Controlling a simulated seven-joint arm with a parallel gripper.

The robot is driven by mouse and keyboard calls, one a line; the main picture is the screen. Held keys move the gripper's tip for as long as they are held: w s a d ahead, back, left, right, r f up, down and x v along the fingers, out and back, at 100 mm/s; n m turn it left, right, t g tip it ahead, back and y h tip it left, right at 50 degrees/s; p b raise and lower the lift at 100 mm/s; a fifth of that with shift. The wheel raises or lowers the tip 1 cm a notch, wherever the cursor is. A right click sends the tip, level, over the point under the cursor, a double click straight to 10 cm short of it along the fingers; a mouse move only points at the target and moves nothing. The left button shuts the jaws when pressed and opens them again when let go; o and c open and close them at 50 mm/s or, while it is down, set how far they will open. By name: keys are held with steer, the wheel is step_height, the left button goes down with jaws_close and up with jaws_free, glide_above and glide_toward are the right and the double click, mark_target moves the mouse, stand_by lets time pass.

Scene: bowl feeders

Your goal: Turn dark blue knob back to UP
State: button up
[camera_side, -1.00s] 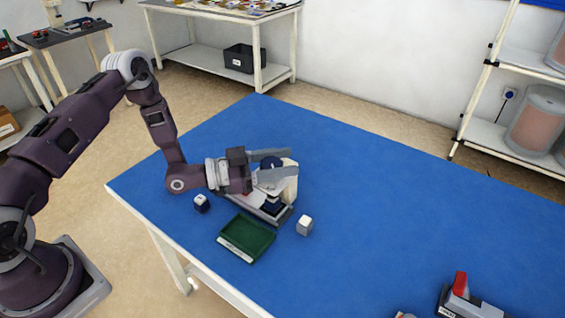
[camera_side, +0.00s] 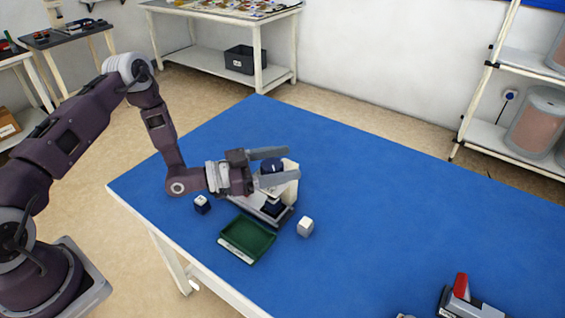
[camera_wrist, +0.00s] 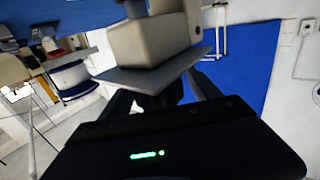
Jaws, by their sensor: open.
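The dark blue knob (camera_side: 271,166) is on a small bench device with a cream upright housing (camera_side: 291,186) and a grey base, near the left end of the blue table. My gripper (camera_side: 291,164) is open and level, with one finger on the far side of the knob and one on the near side. I cannot tell whether either finger touches it. In the wrist view, a dark round part (camera_wrist: 158,97), likely the knob, sits between my spread fingers under a grey plate (camera_wrist: 155,75). Its pointing direction is not readable.
A green tray (camera_side: 230,247) lies in front of the device. A dark blue and white cube (camera_side: 202,204) is left of it, a pale cube (camera_side: 305,227) right of it. A device with a red part (camera_side: 461,285) stands at front right. The table's middle is clear.

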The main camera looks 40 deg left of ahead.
mark_target(272, 162)
steer(key=v, duration=0.7)
steer(key=shift+m+g+y, duration=0.3)
steer(key=shift+m+g, duration=0.5)
steer(key=w+r, duration=0.1)
steer(key=w+d+r, duration=0.2)
steer(key=w, duration=0.1)
steer(key=shift+d+r, duration=0.25)
steer(key=shift+w+a+r+g+y, duration=0.2)
steer(key=shift+w+a+r+y, duration=0.15)
steer(key=shift+y, duration=0.25)
steer(key=shift+w+a+r+g+y, duration=0.2)
steer(key=shift+w+a+r+y, duration=0.1)
steer(key=shift+r+y, duration=0.25)
steer(key=s+a+r+n+g+y, duration=0.1)
steer(key=s+a+r+n+y, duration=0.15)
steer(key=r+y, duration=0.2)
steer(key=s+a+r+n+y, duration=0.1)
steer(key=s+a+r+y, duration=0.15)
steer(key=a+r, duration=0.2)
steer(key=s+r+n+g+y, duration=0.25)
steer(key=s+r, duration=0.35)
steer(key=s, duration=0.5)
steer(key=s+d+n+g+h, duration=0.1)
steer(key=s+d+n+g, duration=0.1)
steer(key=s, duration=1.5)
steer(key=shift+s+d+n, duration=0.35)
steer(key=shift+d+n, duration=0.35)
